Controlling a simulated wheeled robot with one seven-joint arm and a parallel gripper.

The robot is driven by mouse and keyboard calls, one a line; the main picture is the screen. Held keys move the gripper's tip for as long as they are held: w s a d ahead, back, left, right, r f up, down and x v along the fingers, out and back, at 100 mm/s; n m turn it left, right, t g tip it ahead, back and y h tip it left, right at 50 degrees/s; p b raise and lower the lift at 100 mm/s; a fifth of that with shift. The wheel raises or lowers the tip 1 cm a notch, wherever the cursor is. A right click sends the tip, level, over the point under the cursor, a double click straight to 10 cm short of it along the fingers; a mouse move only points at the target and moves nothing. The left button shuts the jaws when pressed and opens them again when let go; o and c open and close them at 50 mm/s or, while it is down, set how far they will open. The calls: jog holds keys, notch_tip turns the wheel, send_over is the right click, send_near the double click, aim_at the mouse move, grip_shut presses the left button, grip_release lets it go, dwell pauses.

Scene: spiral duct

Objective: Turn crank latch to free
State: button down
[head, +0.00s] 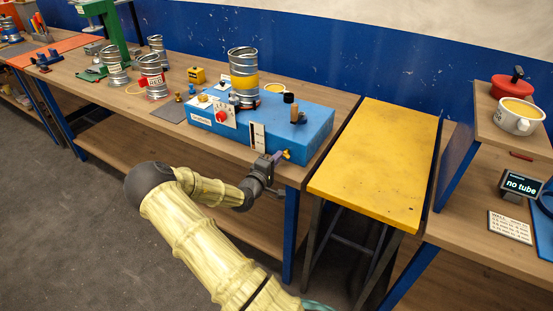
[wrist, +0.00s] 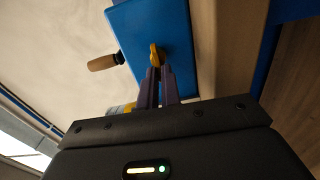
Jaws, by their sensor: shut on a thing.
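The blue machine box (head: 318,128) stands on the wooden workbench. A small yellow latch (head: 287,153) sits on its near face, low and toward the right. It also shows in the wrist view (wrist: 154,52), between the tips of my purple fingers. My gripper (head: 279,157) reaches the box from the front and is shut on the latch. A crank handle with a wooden grip (head: 295,113) stands up from the box top; the grip also shows in the wrist view (wrist: 103,63). The fingers hide part of the latch.
A metal duct piece with a yellow band (head: 244,82) stands on the box. More duct pieces (head: 152,70) stand further left. A yellow-topped table (head: 375,150) is to the right.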

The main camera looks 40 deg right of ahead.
jog(key=shift+f, duration=0.1)
jog(key=c, duration=1.6)
grip_release()
jog(key=shift+a, duration=0.15)
jog(key=b+v, duration=0.2)
jog(key=v, duration=1.5)
jog(key=shift+s, duration=0.15)
